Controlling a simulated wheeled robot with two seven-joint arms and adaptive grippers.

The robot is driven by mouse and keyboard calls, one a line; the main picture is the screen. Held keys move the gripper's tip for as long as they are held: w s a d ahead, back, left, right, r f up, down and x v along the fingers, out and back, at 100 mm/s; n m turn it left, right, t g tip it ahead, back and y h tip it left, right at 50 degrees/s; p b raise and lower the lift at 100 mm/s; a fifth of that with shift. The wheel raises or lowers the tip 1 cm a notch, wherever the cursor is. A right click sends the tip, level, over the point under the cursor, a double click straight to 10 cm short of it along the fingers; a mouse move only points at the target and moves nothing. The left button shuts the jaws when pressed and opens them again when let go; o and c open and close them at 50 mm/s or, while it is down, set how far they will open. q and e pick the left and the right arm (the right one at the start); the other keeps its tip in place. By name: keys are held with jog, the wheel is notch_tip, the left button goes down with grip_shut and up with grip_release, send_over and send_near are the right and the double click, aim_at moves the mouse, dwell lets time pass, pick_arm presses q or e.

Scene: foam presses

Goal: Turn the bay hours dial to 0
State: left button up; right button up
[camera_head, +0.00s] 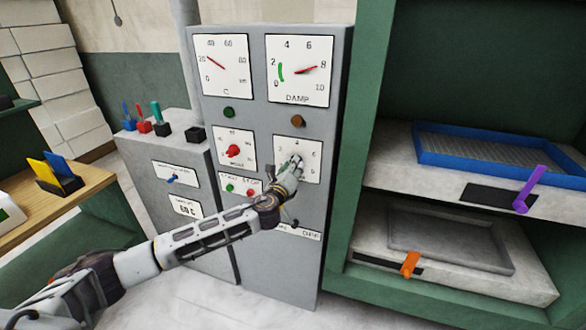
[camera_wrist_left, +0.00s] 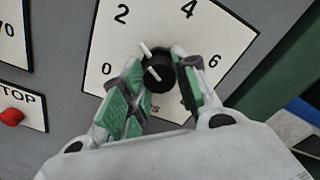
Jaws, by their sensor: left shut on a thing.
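The bay hours dial is a black round knob (camera_wrist_left: 160,74) on a white plate (camera_wrist_left: 205,45) numbered 0, 2, 4 and 6. In the wrist view, a white mark at the knob's upper left points roughly toward the 2; its exact reading is hard to tell. My left gripper (camera_wrist_left: 158,85) is shut on the knob, with green-padded fingers on either side of it. In the head view, my left gripper (camera_head: 296,163) covers the knob and part of its plate (camera_head: 311,148) on the grey cabinet. My right gripper is not in view.
A red knob (camera_head: 233,151) sits on the plate to the left, above green and red buttons (camera_head: 240,188). Two gauges (camera_head: 300,70) are higher up. A green press frame (camera_head: 365,130) with a blue tray (camera_head: 500,165) and levers stands close on the right.

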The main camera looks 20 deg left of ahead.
pick_arm(q)
jog(key=shift+f+n, duration=0.1)
jog(key=shift+n, duration=0.2)
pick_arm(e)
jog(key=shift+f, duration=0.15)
pick_arm(q)
jog(key=n+b, duration=0.2)
jog(key=n, duration=0.5)
jog(key=shift+b, duration=0.3)
jog(key=n, duration=0.2)
jog(key=shift+n, duration=1.2)
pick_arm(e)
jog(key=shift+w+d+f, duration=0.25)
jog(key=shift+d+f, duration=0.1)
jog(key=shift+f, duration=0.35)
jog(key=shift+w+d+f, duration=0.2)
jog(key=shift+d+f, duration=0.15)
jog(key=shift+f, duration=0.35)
